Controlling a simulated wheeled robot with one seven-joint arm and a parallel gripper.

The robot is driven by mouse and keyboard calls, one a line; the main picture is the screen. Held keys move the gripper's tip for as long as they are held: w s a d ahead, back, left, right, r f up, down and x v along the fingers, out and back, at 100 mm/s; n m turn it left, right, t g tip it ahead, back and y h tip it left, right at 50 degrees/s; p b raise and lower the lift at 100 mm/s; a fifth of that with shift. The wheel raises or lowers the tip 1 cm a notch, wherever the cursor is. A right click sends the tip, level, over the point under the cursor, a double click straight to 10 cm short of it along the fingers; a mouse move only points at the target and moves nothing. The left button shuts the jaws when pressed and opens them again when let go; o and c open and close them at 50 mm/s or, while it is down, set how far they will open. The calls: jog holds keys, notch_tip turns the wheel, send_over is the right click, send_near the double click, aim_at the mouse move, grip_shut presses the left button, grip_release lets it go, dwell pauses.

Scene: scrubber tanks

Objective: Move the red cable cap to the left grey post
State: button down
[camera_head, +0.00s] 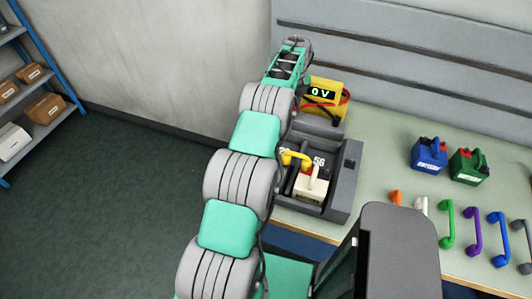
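A yellow meter (327,97) reading "0 V" stands at the back of the bench, with a red cable (346,97) and a dark cable at it. In front of it, a dark grey tray (347,180) holds a cream battery-like block (311,188) with a pale handle. A small red piece (308,169) shows at the block's top; I cannot tell whether it is the red cable cap. I cannot make out the left grey post. My arm rises past the tray's left side and its far end is left of the meter. My gripper's fingers do not show.
A yellow handle (294,158) lies over the tray's left part. Blue (429,155) and green (468,166) battery-like blocks stand to the right. Several coloured handles line the bench front. Bare bench (385,150) lies between tray and blue block. Shelves (42,130) stand far left.

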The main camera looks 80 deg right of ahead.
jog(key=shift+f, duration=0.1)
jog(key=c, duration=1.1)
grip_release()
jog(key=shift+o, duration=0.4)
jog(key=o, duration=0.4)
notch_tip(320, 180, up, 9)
jog(key=p, duration=0.4)
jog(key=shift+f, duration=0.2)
